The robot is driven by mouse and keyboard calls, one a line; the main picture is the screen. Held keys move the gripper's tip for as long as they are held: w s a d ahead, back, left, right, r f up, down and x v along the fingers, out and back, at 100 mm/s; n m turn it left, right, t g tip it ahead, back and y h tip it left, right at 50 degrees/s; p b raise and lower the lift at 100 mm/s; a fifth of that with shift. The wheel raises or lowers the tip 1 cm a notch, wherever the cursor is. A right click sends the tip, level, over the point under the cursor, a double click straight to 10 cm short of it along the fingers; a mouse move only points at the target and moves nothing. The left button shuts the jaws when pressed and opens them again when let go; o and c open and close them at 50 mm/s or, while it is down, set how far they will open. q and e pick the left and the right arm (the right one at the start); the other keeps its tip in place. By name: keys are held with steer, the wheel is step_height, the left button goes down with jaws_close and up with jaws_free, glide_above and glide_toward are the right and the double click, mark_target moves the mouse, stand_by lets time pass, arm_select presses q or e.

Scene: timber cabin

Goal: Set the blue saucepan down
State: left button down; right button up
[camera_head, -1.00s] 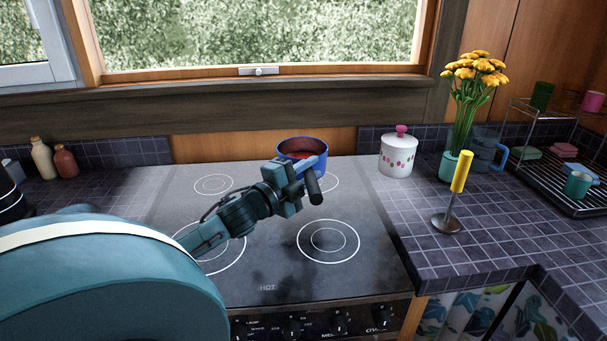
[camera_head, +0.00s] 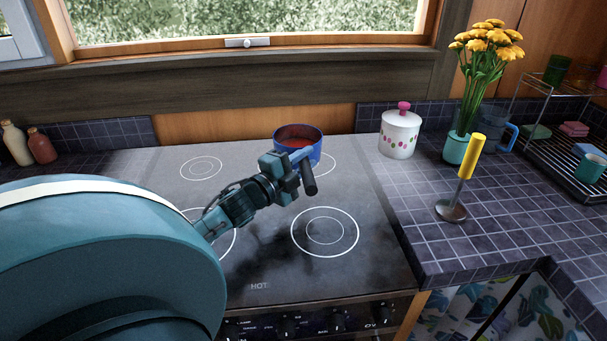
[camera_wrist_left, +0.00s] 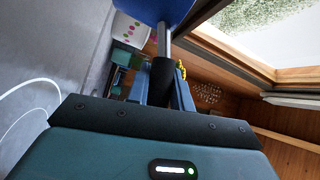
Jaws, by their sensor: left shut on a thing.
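The blue saucepan (camera_head: 314,152), reddish inside, is at the back right burner ring (camera_head: 331,165) of the black stovetop (camera_head: 270,262). It looks upright and covers much of that ring. I cannot tell whether its base touches the surface. My left gripper (camera_head: 296,172) is shut on its handle, whose black end (camera_head: 310,186) points toward me. In the left wrist view, the handle (camera_wrist_left: 163,72) runs between the fingers and the blue pan side (camera_wrist_left: 165,9) shows at the top. My right gripper is not in view.
A dotted white jar (camera_head: 399,138) stands right of the stove, with a flower vase (camera_head: 456,148) and a yellow-handled utensil (camera_head: 472,158) beyond. Two bottles (camera_head: 41,147) stand at the left. The front right burner (camera_head: 325,232) is clear.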

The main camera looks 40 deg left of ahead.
arm_select(q)
steer(key=shift+f, duration=1.85)
steer(key=c, duration=1.7)
jaws_free()
steer(key=shift+f, duration=0.3)
steer(key=o, duration=0.5)
steer(key=shift+c, duration=0.2)
steer(key=shift+r, duration=0.15)
steer(key=shift+s+d+f+b, duration=0.15)
steer(key=shift+s+b, duration=0.1)
steer(key=shift+s, duration=1.65)
steer(key=shift+s+a+f+b, duration=0.1)
steer(key=shift+s+b, duration=0.15)
steer(key=shift+s, duration=1.6)
